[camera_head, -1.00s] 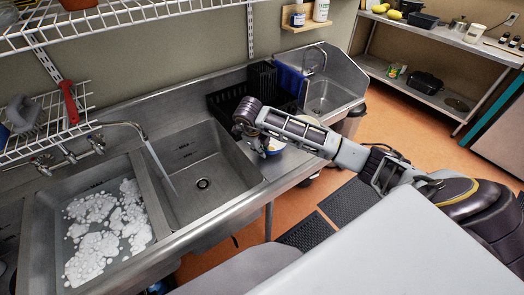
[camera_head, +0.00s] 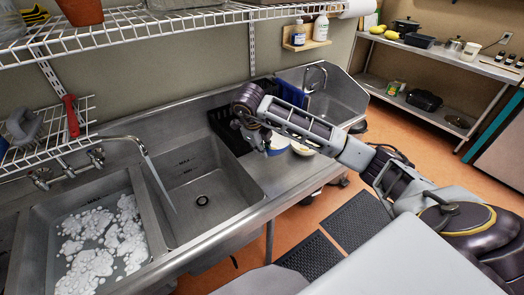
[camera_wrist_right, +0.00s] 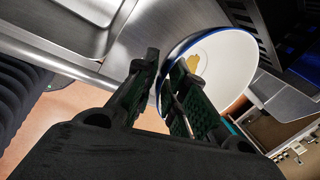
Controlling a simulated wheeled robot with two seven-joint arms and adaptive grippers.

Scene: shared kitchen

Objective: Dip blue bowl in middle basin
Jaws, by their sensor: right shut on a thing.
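My right gripper (camera_head: 264,142) is over the counter right of the middle basin, pointing down. In the wrist view its fingers (camera_wrist_right: 168,95) are closed on the rim of the blue bowl (camera_wrist_right: 222,62). The bowl has a white inside, a blue rim and a yellowish-brown stain. In the head view the bowl (camera_head: 278,143) is small and partly hidden by the gripper and wrist. The middle basin (camera_head: 215,205) has a dark drain, and a stream runs from the faucet (camera_head: 143,147) into it. My left gripper is out of view.
The left basin (camera_head: 48,262) holds white foam. A pale bowl (camera_head: 302,148) sits on the counter just right of my gripper. A black rack (camera_head: 224,122) stands behind my wrist, and the right basin (camera_head: 335,103) lies beyond. A wire shelf (camera_head: 150,30) hangs above the sink.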

